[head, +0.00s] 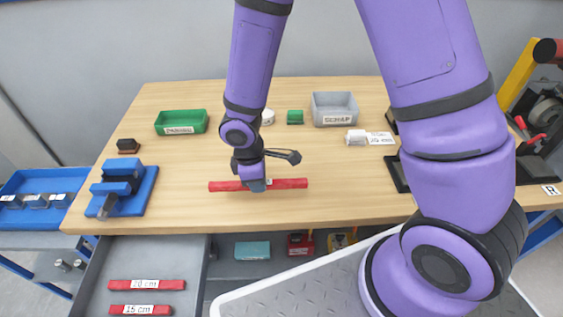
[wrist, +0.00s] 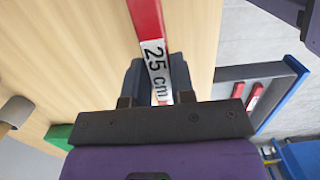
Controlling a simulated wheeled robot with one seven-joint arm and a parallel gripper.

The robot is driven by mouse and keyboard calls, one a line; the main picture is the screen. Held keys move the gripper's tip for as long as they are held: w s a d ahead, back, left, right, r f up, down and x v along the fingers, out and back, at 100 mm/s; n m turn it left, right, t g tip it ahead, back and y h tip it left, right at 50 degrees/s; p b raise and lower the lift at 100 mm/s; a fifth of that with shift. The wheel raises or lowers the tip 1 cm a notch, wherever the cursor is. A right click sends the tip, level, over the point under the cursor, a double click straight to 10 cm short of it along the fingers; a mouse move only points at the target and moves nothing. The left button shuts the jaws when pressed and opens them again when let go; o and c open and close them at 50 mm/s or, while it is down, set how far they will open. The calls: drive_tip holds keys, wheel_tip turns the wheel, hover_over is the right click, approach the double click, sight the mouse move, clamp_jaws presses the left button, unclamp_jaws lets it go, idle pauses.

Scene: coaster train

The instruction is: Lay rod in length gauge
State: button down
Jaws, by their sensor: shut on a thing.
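A red rod (head: 290,184) with a white "25 cm" label lies crosswise over the middle front of the wooden table. It also shows in the wrist view (wrist: 147,20), running away from my gripper. My gripper (head: 257,185) points down and is shut on the rod near its middle, by the label. I cannot tell whether the rod touches the table or hangs just above it. I cannot make out the length gauge for certain; a dark flat piece (head: 397,178) at the right is partly hidden by my arm.
A blue vise-like fixture (head: 122,190) stands at the left front. A green bin (head: 181,122), a small green block (head: 295,117) and a grey scrap bin (head: 334,108) stand at the back. An open drawer (head: 185,255) below holds red rods marked 20 cm (head: 146,285) and 15 cm (head: 140,310).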

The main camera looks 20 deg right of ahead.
hover_over(282, 167)
drive_tip(key=shift+a+f, duration=0.15)
drive_tip(key=shift+f, duration=0.45)
drive_tip(key=shift+w+f, duration=0.15)
drive_tip(key=shift+f, duration=1.6)
drive_tip(key=shift+f, duration=0.1)
drive_tip(key=c, duration=1)
unclamp_jaws()
drive_tip(key=shift+o, duration=0.2)
